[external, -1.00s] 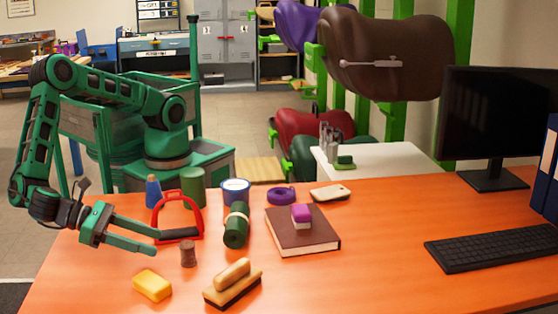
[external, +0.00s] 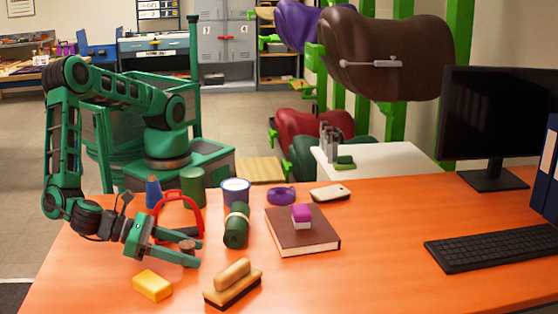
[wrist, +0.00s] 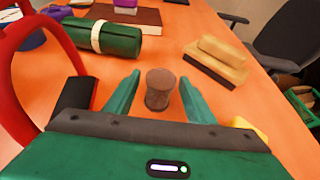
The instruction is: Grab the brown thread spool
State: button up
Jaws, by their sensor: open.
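The brown thread spool (wrist: 160,90) stands upright on the orange table between the two open fingers of my gripper (wrist: 157,97) in the wrist view. A small gap shows on each side of it, wider on the left. In the external view, the spool (external: 187,246) is partly hidden by my gripper (external: 191,253), whose fingers reach around it low over the table.
A red stirrup (external: 178,199) stands just behind my gripper. A yellow sponge (external: 152,285) and a wooden brush (external: 233,283) lie in front. A green roll (external: 236,225) and a brown book (external: 300,237) are to the right.

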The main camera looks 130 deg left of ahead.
jog(key=c, duration=1)
jog(key=shift+c, duration=0.2)
